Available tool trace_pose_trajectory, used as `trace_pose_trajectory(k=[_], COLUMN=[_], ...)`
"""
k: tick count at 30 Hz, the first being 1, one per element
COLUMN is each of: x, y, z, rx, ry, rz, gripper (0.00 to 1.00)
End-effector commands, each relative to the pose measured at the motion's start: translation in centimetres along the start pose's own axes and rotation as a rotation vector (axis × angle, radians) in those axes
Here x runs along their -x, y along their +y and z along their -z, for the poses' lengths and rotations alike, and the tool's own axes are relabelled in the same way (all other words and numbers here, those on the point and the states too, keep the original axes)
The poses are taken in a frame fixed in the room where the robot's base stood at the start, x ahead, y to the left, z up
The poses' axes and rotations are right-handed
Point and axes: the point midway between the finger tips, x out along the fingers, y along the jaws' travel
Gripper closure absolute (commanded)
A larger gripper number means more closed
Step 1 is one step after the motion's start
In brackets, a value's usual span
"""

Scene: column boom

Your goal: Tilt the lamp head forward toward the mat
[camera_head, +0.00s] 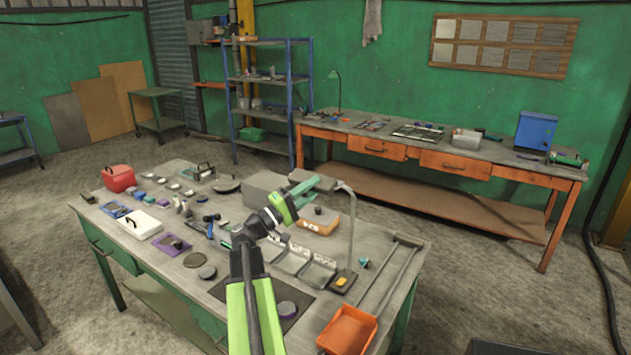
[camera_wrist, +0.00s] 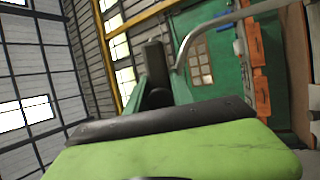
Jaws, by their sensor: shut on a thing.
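My gripper (camera_head: 291,199), light green and black, reaches up from below and is shut on the lamp head.
Open trays (camera_head: 318,271) and an orange-fronted box (camera_head: 317,221) stand close beneath the gripper. An orange bin (camera_head: 347,332) sits at the table's near right edge. Many small tools and parts fill the left half. An orange workbench (camera_head: 455,165) stands behind, across open floor.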

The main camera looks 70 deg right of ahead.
Motion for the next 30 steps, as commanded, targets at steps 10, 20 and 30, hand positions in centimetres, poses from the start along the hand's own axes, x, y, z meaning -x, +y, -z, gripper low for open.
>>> trace_pose_trajectory(k=[10, 20, 30], x=[-0.5, -0.8, -0.9], y=[2.0, 2.2, 2.0], z=[0.2, 0.3, 0.4], rx=[0.119, 0.229, 0.299], ry=[0.0, 0.0, 0.001], rz=[0.29, 0.549, 0.715], gripper=[1.0, 1.0, 1.0])
